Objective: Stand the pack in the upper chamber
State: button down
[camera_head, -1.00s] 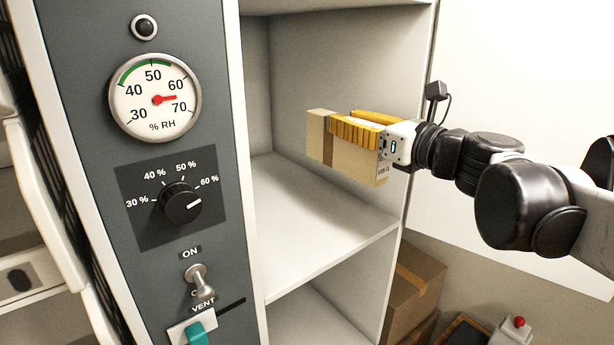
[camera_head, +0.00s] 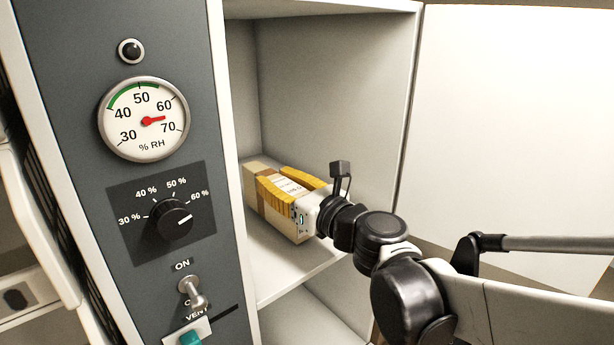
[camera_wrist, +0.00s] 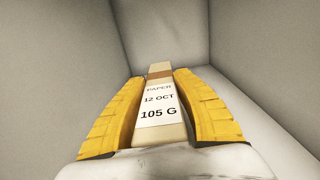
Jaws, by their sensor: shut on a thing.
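The pack (camera_head: 252,174) is a tan cardboard box with a brown band and a white label. It is inside the upper chamber (camera_head: 330,90), low over the chamber floor toward the left wall. My gripper (camera_head: 284,184) has its yellow fingers on either side of the pack and is shut on it. In the wrist view the pack's label (camera_wrist: 158,100) reads PAPER, 12 OCT, 105 G, between the two fingers. The pack looks close to the floor, but I cannot tell whether it touches. Its underside is hidden.
The control panel left of the chamber has a humidity gauge (camera_head: 144,118) near 60–70, a knob (camera_head: 174,219) near 60 % and a toggle switch (camera_head: 193,293). A lower chamber (camera_head: 336,306) lies under the shelf. The chamber's right side is clear.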

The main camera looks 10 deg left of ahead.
jog(key=shift+w+f, duration=0.15)
jog(key=shift+f, duration=0.3)
jog(key=shift+s+r, duration=0.1)
jog(key=shift+s, duration=0.1)
jog(key=c, duration=1)
grip_release()
jog(key=b+v, duration=0.1)
jog(key=v, duration=1.1)
jog(key=shift+b, duration=0.4)
jog(key=shift+w, duration=0.1)
